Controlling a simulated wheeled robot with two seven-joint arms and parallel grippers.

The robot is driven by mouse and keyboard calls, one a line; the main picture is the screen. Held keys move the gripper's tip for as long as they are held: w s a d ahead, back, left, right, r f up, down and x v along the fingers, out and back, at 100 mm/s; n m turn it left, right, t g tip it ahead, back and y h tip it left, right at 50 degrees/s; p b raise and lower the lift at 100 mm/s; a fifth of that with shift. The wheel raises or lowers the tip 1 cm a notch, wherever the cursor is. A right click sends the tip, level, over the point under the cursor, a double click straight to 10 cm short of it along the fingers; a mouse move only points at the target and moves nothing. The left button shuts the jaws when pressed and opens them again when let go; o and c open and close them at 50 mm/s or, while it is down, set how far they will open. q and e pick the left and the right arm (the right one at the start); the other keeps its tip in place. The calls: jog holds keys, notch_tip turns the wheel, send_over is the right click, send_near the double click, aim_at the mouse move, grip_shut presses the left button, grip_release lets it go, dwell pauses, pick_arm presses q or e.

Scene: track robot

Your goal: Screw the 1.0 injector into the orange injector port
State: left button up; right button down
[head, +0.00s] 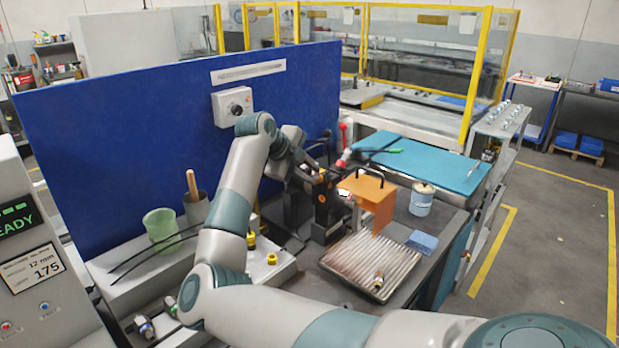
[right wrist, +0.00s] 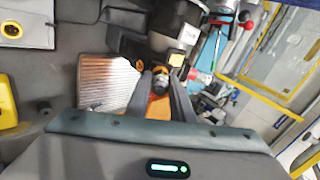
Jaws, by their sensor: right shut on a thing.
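My right gripper (head: 338,190) reaches in over the bench to a dark machine block beside an orange guard (head: 378,203) with a black handle. In the right wrist view its two fingers (right wrist: 163,78) are shut on a small dark, partly metallic thing, which I take for the injector (right wrist: 160,84). Its label cannot be read. Orange shows around and behind it, but I cannot tell whether this is the port or the guard, nor whether the injector is seated. In the head view the arm and block hide the held thing. My left gripper is out of view.
A ribbed metal tray (head: 350,262) with a small fitting (head: 378,281) lies in front of the guard. A blue-labelled can (head: 421,200) and blue cloth (head: 422,241) stand right. A green cup (head: 161,228) stands left. A blue panel (head: 130,120) rises behind the arm.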

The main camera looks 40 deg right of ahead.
jog(key=shift+f+m+b, duration=0.15)
jog(key=shift+m+b, duration=1.25)
jog(key=shift+b, duration=0.05)
jog(key=shift+m+b, duration=1.05)
jog(key=shift+m, duration=0.05)
jog(key=shift+m+b, duration=1.4)
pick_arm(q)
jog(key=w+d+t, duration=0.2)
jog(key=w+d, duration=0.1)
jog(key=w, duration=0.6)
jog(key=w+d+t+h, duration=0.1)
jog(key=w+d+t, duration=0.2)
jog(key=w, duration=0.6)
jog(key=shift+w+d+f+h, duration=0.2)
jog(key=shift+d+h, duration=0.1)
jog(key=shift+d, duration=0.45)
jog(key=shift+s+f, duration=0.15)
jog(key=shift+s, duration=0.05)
